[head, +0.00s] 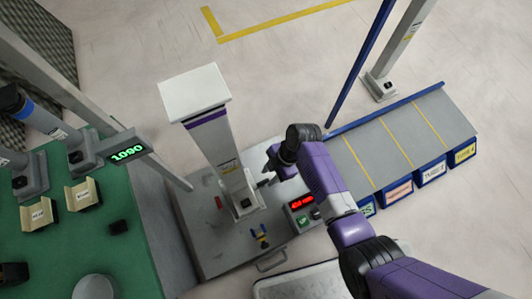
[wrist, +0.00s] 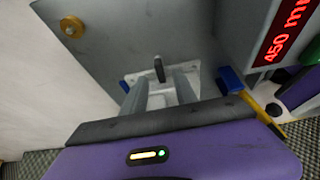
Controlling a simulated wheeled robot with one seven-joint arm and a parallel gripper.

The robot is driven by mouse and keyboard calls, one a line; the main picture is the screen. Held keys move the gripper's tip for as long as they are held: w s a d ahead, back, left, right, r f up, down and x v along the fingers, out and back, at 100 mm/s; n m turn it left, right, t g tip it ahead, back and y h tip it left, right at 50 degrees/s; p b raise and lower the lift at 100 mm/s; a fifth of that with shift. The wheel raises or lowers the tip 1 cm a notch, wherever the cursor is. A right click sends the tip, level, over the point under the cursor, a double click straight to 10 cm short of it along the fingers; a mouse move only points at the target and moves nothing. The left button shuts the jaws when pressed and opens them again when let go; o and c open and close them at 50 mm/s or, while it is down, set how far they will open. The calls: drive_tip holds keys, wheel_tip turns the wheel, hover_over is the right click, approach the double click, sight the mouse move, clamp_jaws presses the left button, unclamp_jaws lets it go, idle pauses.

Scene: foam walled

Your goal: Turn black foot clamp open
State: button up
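The black foot clamp is a small dark lever (wrist: 159,68) standing on a pale foot plate (wrist: 134,77) near the middle of the wrist view. In the head view the foot of the white column (head: 243,204) has a small dark part on it. My gripper (wrist: 162,88) shows two grey fingers with a gap between them. The lever appears in line with that gap, just beyond the fingertips; contact cannot be told. In the head view my gripper (head: 268,178) is right of the column, close above the grey bench. The fingers partly hide the foot plate.
A box with a red display (head: 301,203) stands right of the column foot. A blue and yellow item (head: 260,237) lies on the grey bench (head: 210,255). Blue bins (head: 430,172) are at right. A green table (head: 125,240) is at left.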

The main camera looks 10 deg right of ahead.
sight(265, 181)
drive_tip(key=shift+b+x, duration=0.8)
drive_tip(key=shift+x, duration=1.15)
clamp_jaws()
